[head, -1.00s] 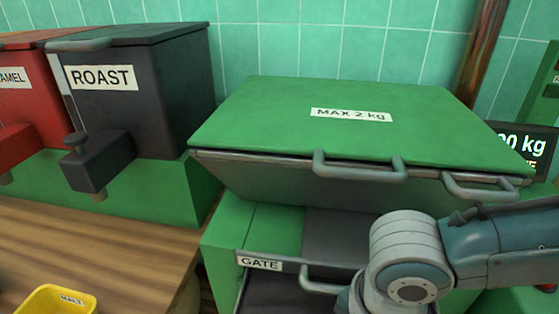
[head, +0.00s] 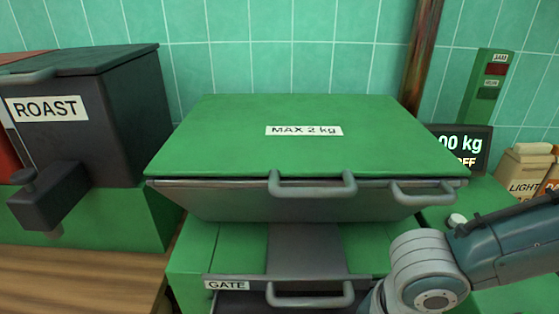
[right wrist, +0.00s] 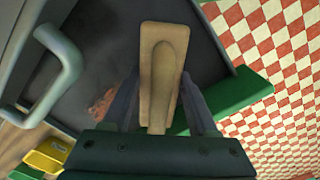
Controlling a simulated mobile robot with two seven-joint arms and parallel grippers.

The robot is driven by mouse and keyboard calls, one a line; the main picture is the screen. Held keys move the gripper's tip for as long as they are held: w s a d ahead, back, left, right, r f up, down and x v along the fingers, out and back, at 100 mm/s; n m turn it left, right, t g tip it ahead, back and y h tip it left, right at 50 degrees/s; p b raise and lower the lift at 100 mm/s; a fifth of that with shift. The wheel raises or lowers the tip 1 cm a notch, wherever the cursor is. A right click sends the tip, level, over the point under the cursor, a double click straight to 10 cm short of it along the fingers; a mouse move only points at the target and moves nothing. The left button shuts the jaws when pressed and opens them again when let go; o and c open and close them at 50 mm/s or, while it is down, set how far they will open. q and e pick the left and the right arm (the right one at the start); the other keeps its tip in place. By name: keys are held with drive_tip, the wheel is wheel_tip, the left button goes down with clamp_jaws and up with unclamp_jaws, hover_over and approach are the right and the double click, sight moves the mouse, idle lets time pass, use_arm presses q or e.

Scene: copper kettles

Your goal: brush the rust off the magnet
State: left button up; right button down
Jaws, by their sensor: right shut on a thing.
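My right gripper (right wrist: 159,92) is shut on a wooden brush (right wrist: 164,45) in the right wrist view. The brush's pale back faces the camera, and its bristles are hidden. Below it is a dark grey surface (right wrist: 105,45), apparently the magnet, with a reddish-brown rust patch (right wrist: 103,104) left of the brush. I cannot tell whether the brush touches the surface. A grey handle (right wrist: 62,72) stands at its left. In the head view my right arm is at the lower right, its gripper out of frame. My left gripper is not in view.
A green-lidded hopper (head: 305,158) marked MAX 2 kg stands above a GATE label (head: 227,285) and a grey handle (head: 310,297). A dark ROAST bin (head: 125,110) is left, a scale display (head: 466,142) right. A yellow container (right wrist: 45,153) shows in the wrist view.

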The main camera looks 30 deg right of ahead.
drive_tip(key=shift+s+d+f, duration=0.15)
drive_tip(key=shift+s+d, duration=0.25)
drive_tip(key=shift+d, duration=0.15)
